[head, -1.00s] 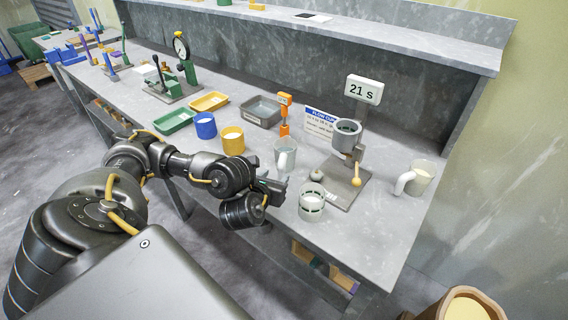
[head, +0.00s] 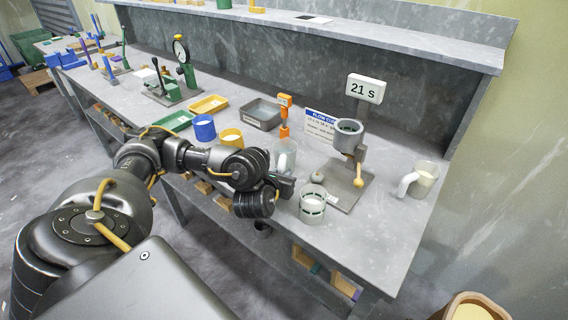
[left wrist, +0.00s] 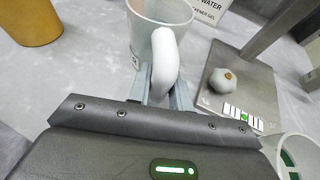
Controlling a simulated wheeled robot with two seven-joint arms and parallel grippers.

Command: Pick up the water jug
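The water jug (head: 285,152) is a clear cup with a thick white handle, standing on the grey bench. It fills the top middle of the left wrist view (left wrist: 150,28), its handle (left wrist: 165,60) facing my gripper. My left gripper (head: 287,183) is at the jug's near side; in the left wrist view its two fingers (left wrist: 160,90) stand on either side of the handle's lower part. They look open; whether they touch the handle is not clear. A second jug with a white handle and pale contents (head: 425,178) stands at the right. My right gripper is not in view.
A green-banded cup (head: 312,204) stands close right of my left gripper. The flow cup stand (head: 347,190) with a timer (head: 365,88) is behind it. Yellow (head: 231,139) and blue (head: 204,128) cups stand left of the jug. The bench's front edge is near.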

